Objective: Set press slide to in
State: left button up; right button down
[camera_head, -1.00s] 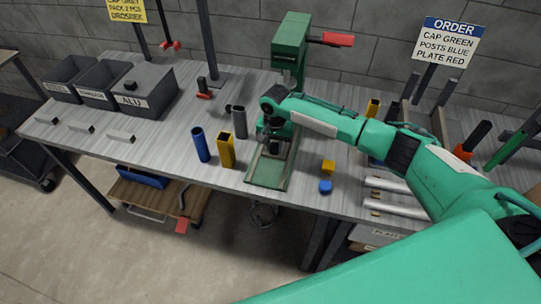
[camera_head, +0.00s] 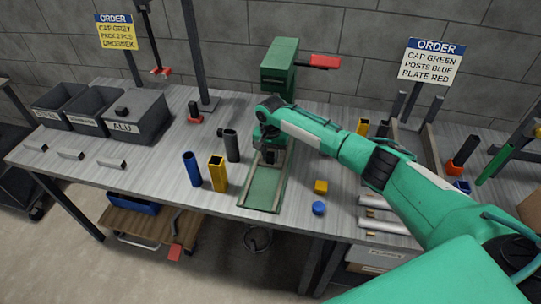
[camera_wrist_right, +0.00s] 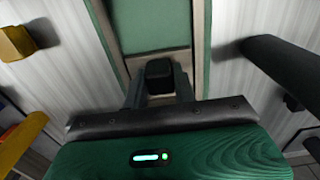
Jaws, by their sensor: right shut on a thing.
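The green press (camera_head: 280,68) stands at the back middle of the table with a red lever. A green track (camera_head: 263,188) with pale rails runs from it toward the table's front edge; it also shows in the right wrist view (camera_wrist_right: 150,25). My right gripper (camera_head: 266,156) is low over the track's rear part, close to the press. In the right wrist view, its fingers (camera_wrist_right: 160,88) are shut on the dark slide knob (camera_wrist_right: 160,72). The slide body is largely hidden under the gripper and arm. My left gripper is out of view.
Blue (camera_head: 192,169), yellow (camera_head: 217,173) and grey (camera_head: 231,146) tubes stand left of the track. Dark bins (camera_head: 136,115) sit at the left. The track's front part is clear.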

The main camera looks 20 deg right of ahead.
jog(key=c, duration=1.4)
grip_release()
jog(key=shift+w+d+r, duration=0.2)
jog(key=shift+o, duration=1.4)
jog(key=shift+f, duration=0.2)
jog(key=shift+s+a, duration=0.3)
jog(key=shift+s, duration=0.1)
jog(key=s+a, duration=0.1)
jog(key=s, duration=0.1)
jog(key=s+a, duration=0.1)
jog(key=s, duration=0.1)
jog(key=s+a, duration=0.2)
jog(key=shift+p, duration=0.35)
jog(key=s+a, duration=0.1)
jog(key=s, duration=0.1)
jog(key=s+a+b, duration=0.1)
jog(key=s+a, duration=0.2)
jog(key=s, duration=0.2)
jog(key=shift+a+f+b, duration=0.1)
jog(key=shift+a+b, duration=0.2)
jog(key=shift+a, duration=0.05)
notch_tip(320, 180, up, 14)
jog(key=b, duration=0.1)
jog(key=s+a+f+n+t+y, duration=0.1)
jog(key=s+a+f+n+y, duration=0.2)
jog(key=s+a+f+n, duration=0.3)
jog(key=shift+s+a+f+n+t+y, duration=0.35)
jog(key=shift+s+a+f, duration=0.65)
jog(key=shift+s+f, duration=1.35)
